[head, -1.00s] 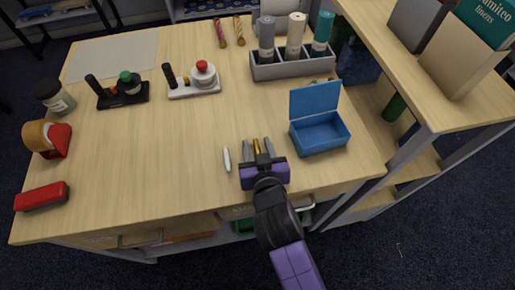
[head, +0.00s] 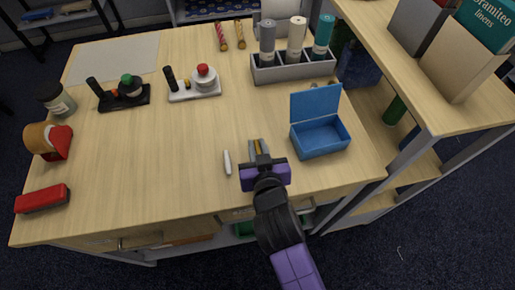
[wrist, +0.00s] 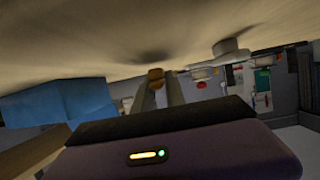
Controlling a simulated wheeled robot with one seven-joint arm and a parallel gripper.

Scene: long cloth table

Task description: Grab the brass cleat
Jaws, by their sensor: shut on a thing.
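The brass cleat (head: 258,146) is a small golden piece between the fingertips of my gripper (head: 258,149), over the front part of the table. It also shows in the wrist view (wrist: 155,74) at the finger ends, close to the wood surface. My gripper (wrist: 160,92) is shut on it, with one finger on each side. The fingers hide part of the cleat. I cannot tell whether it still touches the table.
An open blue box (head: 322,136) stands to the right, near a grey holder (head: 292,69) with rolls. A red stapler-like object (head: 42,198) is at the far left. The middle of the table is clear.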

